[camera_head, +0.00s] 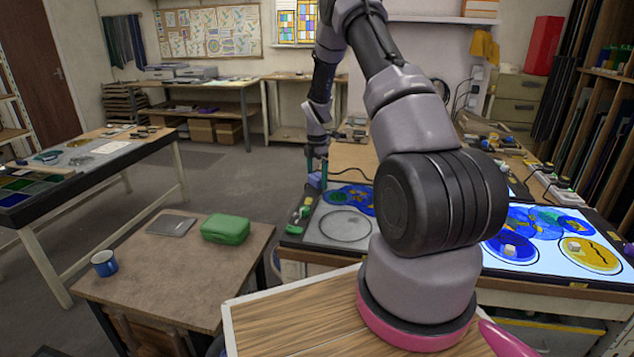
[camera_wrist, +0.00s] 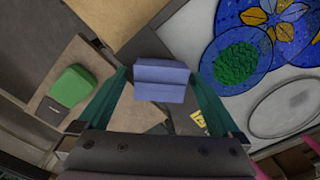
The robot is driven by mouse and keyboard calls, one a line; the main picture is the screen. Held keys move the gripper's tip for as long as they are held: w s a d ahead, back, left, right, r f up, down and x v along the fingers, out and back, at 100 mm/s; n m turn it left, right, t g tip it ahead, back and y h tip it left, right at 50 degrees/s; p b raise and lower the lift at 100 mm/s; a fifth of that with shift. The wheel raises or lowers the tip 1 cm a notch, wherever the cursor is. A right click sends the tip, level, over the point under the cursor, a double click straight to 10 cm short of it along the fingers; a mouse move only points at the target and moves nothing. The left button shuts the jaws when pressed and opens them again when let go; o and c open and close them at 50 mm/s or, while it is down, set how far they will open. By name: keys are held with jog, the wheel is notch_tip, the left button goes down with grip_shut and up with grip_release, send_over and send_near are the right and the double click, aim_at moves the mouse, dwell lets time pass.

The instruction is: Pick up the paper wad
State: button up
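My gripper (camera_head: 316,168) is at the far left end of the workbench, seen behind my arm in the head view. In the wrist view its two green fingers (camera_wrist: 161,80) stand on either side of a blue, folded-looking block, which I take to be the paper wad (camera_wrist: 163,82). The wad sits between the fingertips with a crease across it, and the floor and furniture show behind it. In the head view the wad (camera_head: 314,181) is a small blue patch below the gripper, near the bench's left corner.
A blue painted glass panel (camera_head: 352,196) and a pale panel with a drawn circle (camera_head: 342,229) lie near the gripper. A lit panel (camera_head: 540,262) at the right bears small pale lumps. A low table (camera_head: 160,262) holds a green case (camera_head: 225,229) and a blue mug (camera_head: 104,263).

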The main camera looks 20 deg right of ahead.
aim_at(317, 176)
jog(key=c, duration=1.3)
notch_tip(317, 176, up, 10)
jog(key=o, duration=0.8)
jog(key=c, duration=0.5)
jog(key=shift+s, duration=0.1)
